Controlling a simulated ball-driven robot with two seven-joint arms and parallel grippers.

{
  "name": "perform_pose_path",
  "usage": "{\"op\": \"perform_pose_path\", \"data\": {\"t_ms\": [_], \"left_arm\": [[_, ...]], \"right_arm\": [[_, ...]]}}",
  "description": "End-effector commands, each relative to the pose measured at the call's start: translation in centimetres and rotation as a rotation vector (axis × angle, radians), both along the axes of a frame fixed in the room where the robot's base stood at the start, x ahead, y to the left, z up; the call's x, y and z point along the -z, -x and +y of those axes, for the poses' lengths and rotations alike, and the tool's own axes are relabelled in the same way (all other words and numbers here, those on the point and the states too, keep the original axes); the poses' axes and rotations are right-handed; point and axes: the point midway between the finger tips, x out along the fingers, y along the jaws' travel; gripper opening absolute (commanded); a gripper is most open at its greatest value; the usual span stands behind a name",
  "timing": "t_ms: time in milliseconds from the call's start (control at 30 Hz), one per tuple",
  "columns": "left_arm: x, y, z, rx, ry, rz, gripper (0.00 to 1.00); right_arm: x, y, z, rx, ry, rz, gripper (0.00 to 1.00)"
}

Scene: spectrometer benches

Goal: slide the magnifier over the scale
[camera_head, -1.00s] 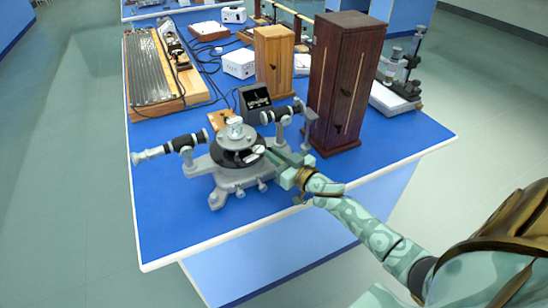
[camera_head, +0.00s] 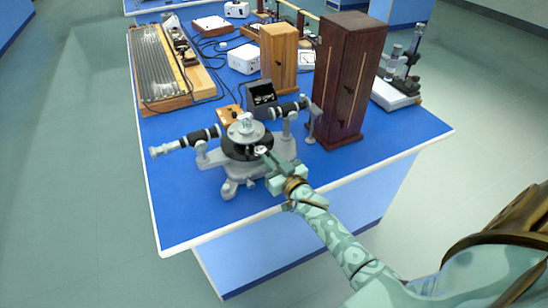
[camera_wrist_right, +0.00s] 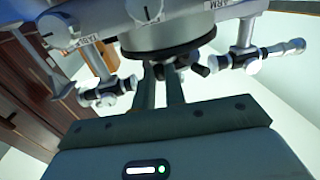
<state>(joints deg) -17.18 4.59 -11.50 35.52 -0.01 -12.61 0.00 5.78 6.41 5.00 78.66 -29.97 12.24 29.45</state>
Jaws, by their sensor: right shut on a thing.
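The spectrometer (camera_head: 240,177) stands near the front of the blue bench, with a dark round scale plate (camera_head: 232,152) under its silver centre table. A small pale piece, apparently the magnifier (camera_head: 261,149), sits at the front right of the plate's rim. My right gripper (camera_head: 264,155) reaches in from the lower right and its tips are at this piece. In the right wrist view, the two fingers (camera_wrist_right: 160,80) are close together on a small dark part (camera_wrist_right: 158,70) below the dark plate (camera_wrist_right: 165,50). The scale markings are too small to read. My left gripper is not in view.
A telescope tube (camera_head: 190,141) sticks out left of the plate and another tube (camera_head: 288,109) lies behind right. A tall dark wooden cabinet (camera_head: 343,80) stands close on the right. The bench's front left (camera_head: 185,215) is clear.

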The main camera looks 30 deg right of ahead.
Motion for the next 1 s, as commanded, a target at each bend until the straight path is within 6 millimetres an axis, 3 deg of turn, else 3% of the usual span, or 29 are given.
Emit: {"op": "perform_pose_path", "data": {"t_ms": [33,367,400,467,1000], "left_arm": [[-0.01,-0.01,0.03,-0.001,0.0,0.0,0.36],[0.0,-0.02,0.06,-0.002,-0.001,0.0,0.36],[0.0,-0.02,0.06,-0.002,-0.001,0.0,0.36],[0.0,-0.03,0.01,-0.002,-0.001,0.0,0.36],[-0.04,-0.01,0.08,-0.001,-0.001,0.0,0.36]], "right_arm": [[0.07,-0.01,0.92,-0.014,-0.008,-0.002,0.0],[0.14,0.02,1.04,-0.015,-0.011,-0.002,0.0],[0.15,0.02,1.05,-0.016,-0.011,-0.002,0.21],[0.15,0.02,1.04,-0.016,-0.01,-0.002,0.34],[0.05,0.08,0.65,-0.01,-0.006,-0.001,0.34]]}}
